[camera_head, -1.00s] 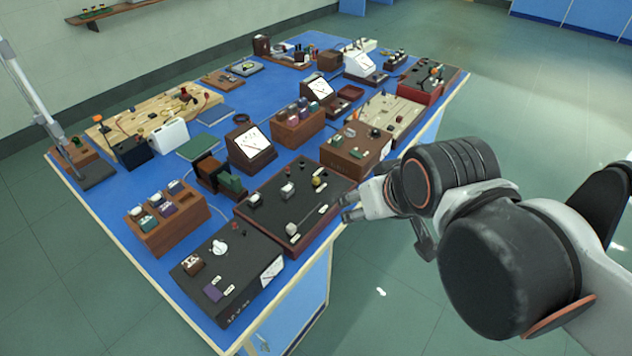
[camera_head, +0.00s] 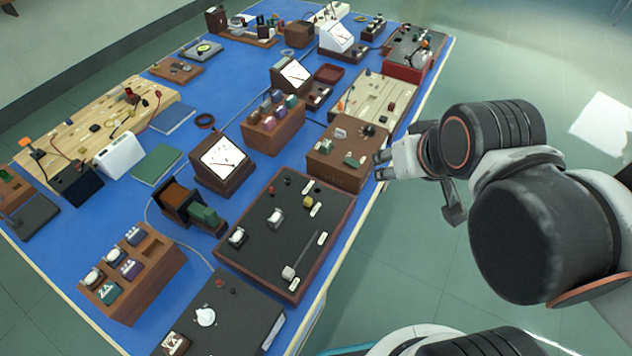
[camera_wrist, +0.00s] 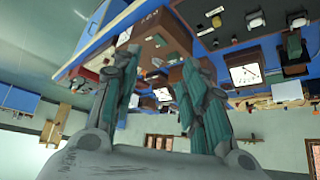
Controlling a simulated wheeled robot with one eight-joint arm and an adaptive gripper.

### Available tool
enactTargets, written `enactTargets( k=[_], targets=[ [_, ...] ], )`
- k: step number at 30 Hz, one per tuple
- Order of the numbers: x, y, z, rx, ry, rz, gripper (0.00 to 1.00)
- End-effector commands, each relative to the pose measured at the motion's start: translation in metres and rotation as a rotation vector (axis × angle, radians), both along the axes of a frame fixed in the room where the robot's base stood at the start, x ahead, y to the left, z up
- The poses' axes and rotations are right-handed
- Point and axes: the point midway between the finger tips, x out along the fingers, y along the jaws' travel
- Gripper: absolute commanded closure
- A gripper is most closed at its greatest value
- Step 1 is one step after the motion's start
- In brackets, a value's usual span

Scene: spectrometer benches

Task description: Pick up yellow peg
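A small yellow peg-like piece (camera_head: 307,202) stands on the black-topped panel (camera_head: 262,232) near its right edge, in the head view. Its full shape is too small to make out. My gripper (camera_head: 381,166) is right of and beyond it, off the table's right edge beside a brown box (camera_head: 345,160). In the wrist view my gripper's two teal-padded fingers (camera_wrist: 158,88) are spread apart, with nothing held between them.
White knobs (camera_head: 237,237) and a lever (camera_head: 290,270) share the black panel. Meter boxes (camera_head: 221,160), a brown block rack (camera_head: 150,270) and several other instruments crowd the blue table. Open floor (camera_head: 430,250) lies right of the table.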

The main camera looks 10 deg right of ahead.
Motion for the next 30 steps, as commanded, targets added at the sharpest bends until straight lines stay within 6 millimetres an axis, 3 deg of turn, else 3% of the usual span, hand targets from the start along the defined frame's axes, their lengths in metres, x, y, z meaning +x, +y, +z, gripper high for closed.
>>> enactTargets(
  k=[17, 23, 30],
  targets=[
    [0.026, 0.015, 0.002, 0.082, 0.111, -0.091, 0.6],
    [0.047, 0.027, -0.001, 0.13, 0.194, -0.166, 0.6],
    [0.083, 0.052, -0.018, 0.189, 0.338, -0.31, 0.6]
  ],
)
